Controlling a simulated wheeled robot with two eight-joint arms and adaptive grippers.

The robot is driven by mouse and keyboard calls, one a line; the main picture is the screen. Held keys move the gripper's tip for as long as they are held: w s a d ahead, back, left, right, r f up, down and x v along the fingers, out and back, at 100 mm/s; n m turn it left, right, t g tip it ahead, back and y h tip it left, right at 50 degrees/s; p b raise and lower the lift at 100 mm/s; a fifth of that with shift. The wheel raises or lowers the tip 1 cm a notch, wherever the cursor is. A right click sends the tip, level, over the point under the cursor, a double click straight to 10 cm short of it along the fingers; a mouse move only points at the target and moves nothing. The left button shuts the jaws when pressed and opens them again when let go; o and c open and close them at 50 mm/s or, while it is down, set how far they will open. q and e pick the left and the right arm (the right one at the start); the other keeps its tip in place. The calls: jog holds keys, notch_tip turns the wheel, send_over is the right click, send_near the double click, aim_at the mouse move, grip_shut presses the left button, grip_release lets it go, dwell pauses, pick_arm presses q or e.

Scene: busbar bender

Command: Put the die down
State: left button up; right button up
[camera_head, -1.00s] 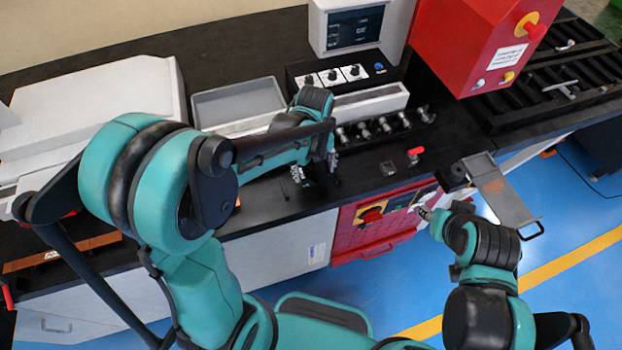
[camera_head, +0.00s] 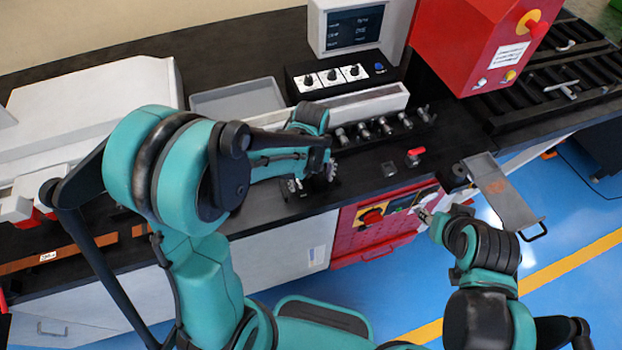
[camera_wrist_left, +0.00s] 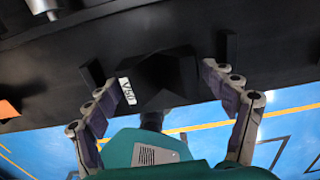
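The black die (camera_wrist_left: 165,75) with a white V50 label shows in the left wrist view. It sits between the fingers of my left gripper (camera_wrist_left: 167,105), low over the black bench top. The fingers are spread wide, with gaps on both sides of the die. In the head view my left gripper (camera_head: 313,180) is over the bench's front part; the die is too dark and covered to make out clearly there. My right gripper (camera_head: 426,217) is in front of the red panel, away from the die; its finger opening is too small to judge.
A row of metal tools (camera_head: 382,127) stands behind my left gripper. A grey tray (camera_head: 238,99) lies further back left. A red-handled switch (camera_head: 415,155) is to the right. Small black upright blocks (camera_wrist_left: 228,45) flank the die. A metal plate (camera_head: 503,192) juts out right.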

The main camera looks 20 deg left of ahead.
aim_at(311, 186)
pick_arm(q)
jog(key=shift+r, duration=0.1)
jog(key=shift+r, duration=0.25)
notch_tip(311, 186, up, 11)
jog(key=p, duration=0.3)
jog(key=s+a+r+n+t, duration=0.2)
jog(key=s+n, duration=0.3)
jog(key=n, duration=0.9)
jog(key=s+a+r+n+t, duration=0.2)
jog(key=s+n+t, duration=0.3)
jog(key=n, duration=1)
jog(key=shift+s+a+r, duration=0.2)
jog(key=shift+a+r, duration=0.15)
jog(key=shift+r, duration=0.1)
